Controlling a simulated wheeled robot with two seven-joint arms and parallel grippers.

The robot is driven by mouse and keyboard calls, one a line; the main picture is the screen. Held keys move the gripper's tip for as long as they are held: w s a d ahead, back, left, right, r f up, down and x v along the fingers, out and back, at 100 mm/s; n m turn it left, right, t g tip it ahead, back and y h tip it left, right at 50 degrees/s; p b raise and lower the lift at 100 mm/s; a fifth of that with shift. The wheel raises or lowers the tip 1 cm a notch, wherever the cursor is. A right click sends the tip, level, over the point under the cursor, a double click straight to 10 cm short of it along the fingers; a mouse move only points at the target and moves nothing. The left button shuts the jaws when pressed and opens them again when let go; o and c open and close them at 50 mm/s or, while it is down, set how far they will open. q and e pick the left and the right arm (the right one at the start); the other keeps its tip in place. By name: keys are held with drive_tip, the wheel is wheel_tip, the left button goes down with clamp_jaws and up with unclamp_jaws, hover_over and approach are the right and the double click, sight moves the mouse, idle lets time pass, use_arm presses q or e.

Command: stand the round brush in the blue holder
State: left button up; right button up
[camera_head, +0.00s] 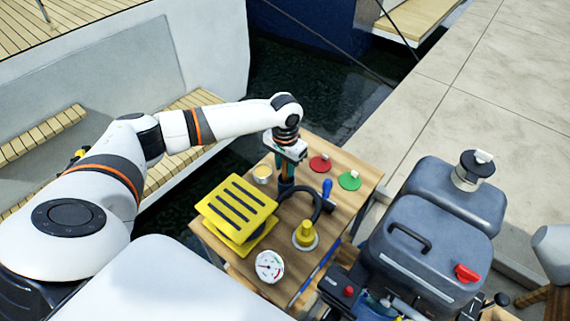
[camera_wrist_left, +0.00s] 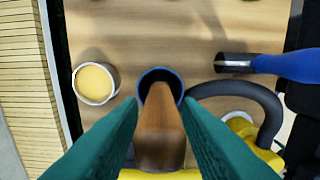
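The round brush shows as a brown wooden handle (camera_wrist_left: 161,135) between my left gripper's green fingers in the left wrist view. My left gripper (camera_head: 287,172) is over the table, with its fingers close on both sides of the handle. The blue holder (camera_wrist_left: 173,73) shows as a dark-centred ring at the handle's far end; the handle lines up with its opening. In the head view the holder (camera_head: 286,189) stands upright below the gripper. The bristles are hidden, and how deep the brush sits cannot be told. My right gripper is not in view.
A cup with yellow contents (camera_wrist_left: 96,83) stands left of the holder. A yellow slotted box (camera_head: 238,207), a gauge (camera_head: 269,266), and red (camera_head: 319,164) and green (camera_head: 349,180) discs occupy the wooden table.

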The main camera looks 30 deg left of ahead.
use_arm(q)
drive_tip(key=shift+o, duration=0.8)
drive_tip(key=shift+r, duration=0.25)
wheel_tip(320, 180, up, 12)
drive_tip(key=shift+f+b, duration=0.2)
drive_tip(key=shift+b, duration=0.55)
